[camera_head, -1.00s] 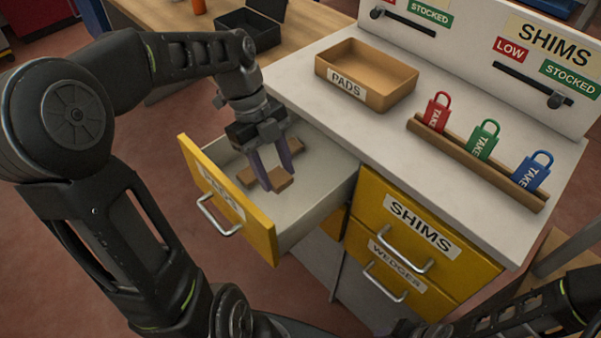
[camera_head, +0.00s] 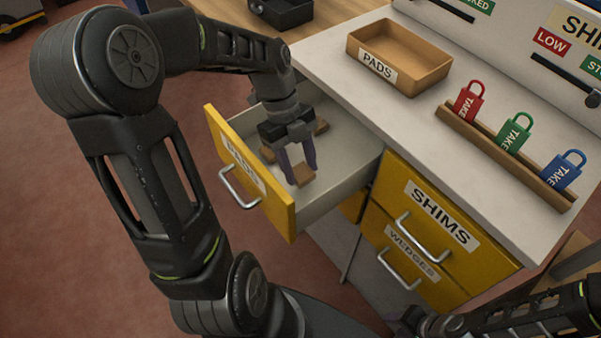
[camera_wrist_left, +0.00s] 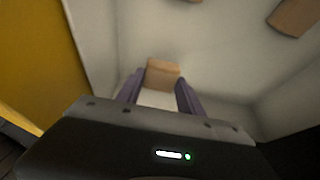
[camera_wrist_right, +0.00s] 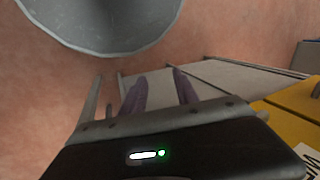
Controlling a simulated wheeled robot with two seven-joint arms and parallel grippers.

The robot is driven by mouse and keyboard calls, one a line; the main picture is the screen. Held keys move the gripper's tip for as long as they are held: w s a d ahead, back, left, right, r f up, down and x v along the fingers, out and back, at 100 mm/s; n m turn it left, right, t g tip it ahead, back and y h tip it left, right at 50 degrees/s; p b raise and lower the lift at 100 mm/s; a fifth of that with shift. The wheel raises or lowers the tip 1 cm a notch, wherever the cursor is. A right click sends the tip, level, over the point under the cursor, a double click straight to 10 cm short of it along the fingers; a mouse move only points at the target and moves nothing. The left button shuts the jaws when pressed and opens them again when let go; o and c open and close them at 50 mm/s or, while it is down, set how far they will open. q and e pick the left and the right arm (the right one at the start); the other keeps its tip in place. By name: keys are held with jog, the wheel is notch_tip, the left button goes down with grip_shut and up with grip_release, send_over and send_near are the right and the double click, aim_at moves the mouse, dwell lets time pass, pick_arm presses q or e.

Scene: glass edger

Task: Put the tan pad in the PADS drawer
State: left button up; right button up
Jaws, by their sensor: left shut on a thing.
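The tan pad (camera_head: 303,176) is between the fingertips of my left gripper (camera_head: 298,164), which is shut on it. The pad also shows between the fingers in the left wrist view (camera_wrist_left: 163,73). They are inside the open yellow-fronted PADS drawer (camera_head: 233,152), low over its pale floor; whether the pad touches the floor I cannot tell. Other tan pads (camera_head: 320,126) lie in the drawer, partly hidden by the gripper; one shows in the left wrist view (camera_wrist_left: 297,17). My right gripper (camera_wrist_right: 160,78) has its fingers apart, with nothing between them, away from the drawer.
A tan tray labelled PADS (camera_head: 398,60) stands on the white counter. A wooden rack (camera_head: 505,158) holds red, green and blue TAKE tags. The SHIMS drawer (camera_head: 430,222) and WEDGES drawer (camera_head: 408,255) beside the open one are closed. A black box (camera_head: 282,12) stands behind.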

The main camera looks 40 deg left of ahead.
aim_at(297, 167)
pick_arm(q)
jog(key=shift+f, duration=1.85)
jog(key=shift+f, duration=0.15)
jog(key=o, duration=1.3)
jog(key=v, duration=1.2)
